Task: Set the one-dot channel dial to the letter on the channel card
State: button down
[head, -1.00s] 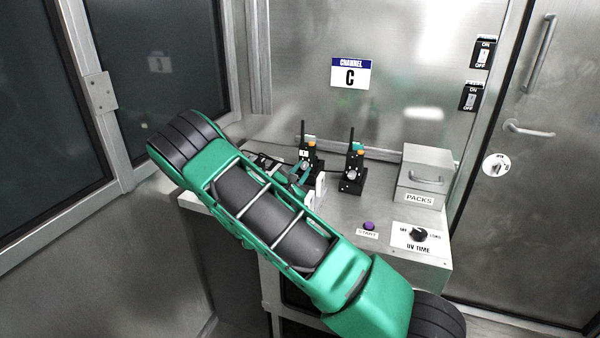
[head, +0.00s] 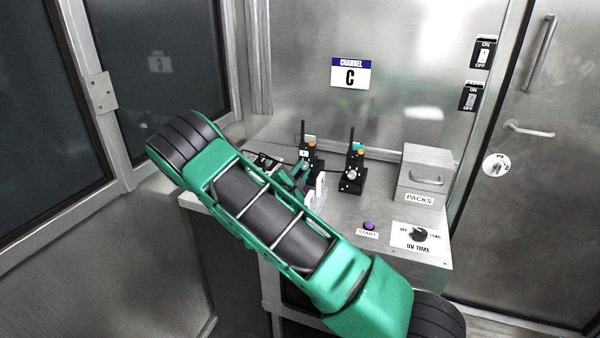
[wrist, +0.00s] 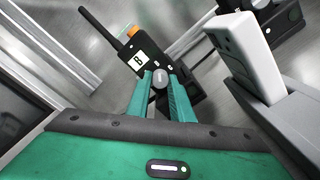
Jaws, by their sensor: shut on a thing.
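The channel card (head: 350,74) on the back wall reads C. Two black radios stand on the metal counter, the left radio (head: 310,160) and the right radio (head: 352,174). In the wrist view the left radio (wrist: 181,64) has a window (wrist: 138,62) showing the letter B. My gripper (wrist: 160,84), with green fingers, is shut on the dial (wrist: 160,76) on this radio's face. I cannot clearly tell how many dots mark either dial. Part of the radio below the dial is hidden by my fingers.
A metal PACKS box (head: 424,176) stands right of the radios. In front are a purple START button (head: 370,226) and a UV TIME knob (head: 419,235). Wall switches (head: 482,54) are at right. My arm covers the counter's front left.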

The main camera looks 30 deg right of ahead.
jog(key=c, duration=1.6)
grip_release()
jog(key=shift+f, duration=0.15)
jog(key=shift+o, duration=0.2)
jog(key=shift+s, duration=0.1)
